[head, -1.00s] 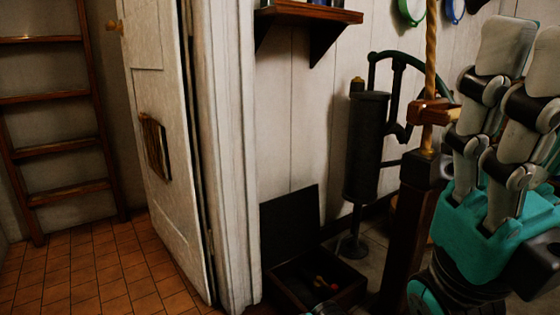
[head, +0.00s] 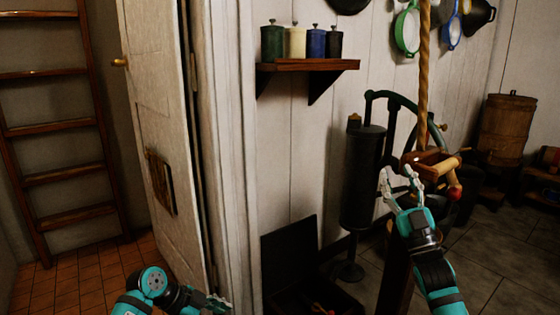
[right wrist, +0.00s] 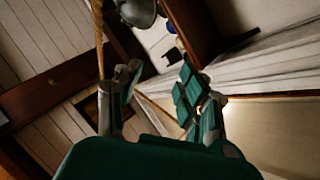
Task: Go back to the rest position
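My right gripper (head: 401,181) stands upright at the right of the head view, in front of a wooden post with a rope. Its pale fingers are spread, with nothing held between them. In the right wrist view its two fingers (right wrist: 160,98) are also apart, and the gap is empty. My left gripper (head: 217,303) shows only partly at the bottom edge of the head view, near the foot of the white door frame. Whether its fingers are open or shut is not clear.
A white door (head: 165,120) stands ajar on the left, by a ladder (head: 65,178). An open dark box (head: 290,255) sits on the floor against the wall. A shelf (head: 308,66) holds several canisters. A rope (head: 424,80) hangs near my right gripper. Open floor lies at right.

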